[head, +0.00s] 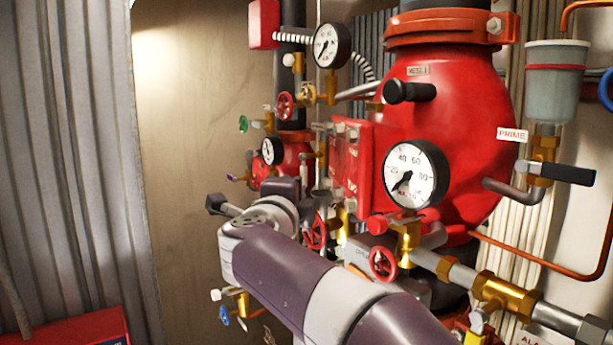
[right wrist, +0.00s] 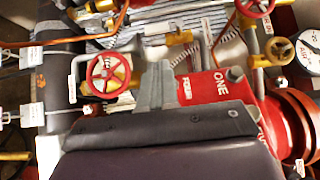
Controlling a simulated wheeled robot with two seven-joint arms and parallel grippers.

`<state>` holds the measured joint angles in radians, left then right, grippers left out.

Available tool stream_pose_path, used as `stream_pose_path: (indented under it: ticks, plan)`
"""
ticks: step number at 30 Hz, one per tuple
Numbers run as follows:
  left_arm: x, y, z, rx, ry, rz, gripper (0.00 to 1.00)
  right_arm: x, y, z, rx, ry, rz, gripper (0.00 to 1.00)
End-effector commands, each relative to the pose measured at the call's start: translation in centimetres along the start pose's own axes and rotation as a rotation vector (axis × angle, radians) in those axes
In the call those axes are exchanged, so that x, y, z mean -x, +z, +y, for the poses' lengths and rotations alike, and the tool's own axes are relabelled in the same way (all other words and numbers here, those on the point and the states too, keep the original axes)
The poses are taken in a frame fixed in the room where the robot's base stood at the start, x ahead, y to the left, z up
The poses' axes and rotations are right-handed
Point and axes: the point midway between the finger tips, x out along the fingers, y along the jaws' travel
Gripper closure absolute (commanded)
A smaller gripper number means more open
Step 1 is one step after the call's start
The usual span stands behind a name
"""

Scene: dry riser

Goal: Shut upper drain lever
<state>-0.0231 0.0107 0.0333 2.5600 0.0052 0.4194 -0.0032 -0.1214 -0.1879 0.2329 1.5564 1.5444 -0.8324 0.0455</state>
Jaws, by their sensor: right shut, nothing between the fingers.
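My right arm reaches in from the bottom right of the head view, and its wrist hides part of the pipework behind it. My right gripper (right wrist: 154,84) is shut and empty in the right wrist view, its grey fingers in front of the pipework beside a red handwheel (right wrist: 108,75). I cannot tell which fitting is the upper drain lever, and no label in view names it. A black-handled lever (head: 568,173) sits under the PRIME tag at the right of the head view, apart from my arm. My left gripper is not in view.
A large red valve body (head: 455,130) fills the middle right, with a front gauge (head: 415,175) and an upper gauge (head: 325,46). Red handwheels (head: 383,264) and brass pipes crowd around my forearm. A red box (head: 75,328) stands lower left. Space before the plain wall panel (head: 195,110) looks clear.

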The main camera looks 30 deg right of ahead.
Motion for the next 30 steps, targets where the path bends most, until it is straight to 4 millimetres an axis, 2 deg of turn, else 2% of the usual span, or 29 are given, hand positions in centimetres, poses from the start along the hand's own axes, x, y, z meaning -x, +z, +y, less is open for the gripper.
stream_pose_path:
  ticks: [8,21,24,30]
  plan:
    - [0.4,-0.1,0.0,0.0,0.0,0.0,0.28,-0.7,0.1,-0.1,0.005,-0.001,-0.001,1.0]
    - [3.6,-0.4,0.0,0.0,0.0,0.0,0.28,-8.4,0.1,-0.2,0.006,0.0,-0.001,1.0]
    - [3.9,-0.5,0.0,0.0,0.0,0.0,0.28,-9.4,0.1,-0.1,0.006,0.0,-0.002,1.0]
    - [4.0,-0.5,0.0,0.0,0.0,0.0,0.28,-10.1,0.1,0.1,0.005,-0.001,-0.003,1.0]
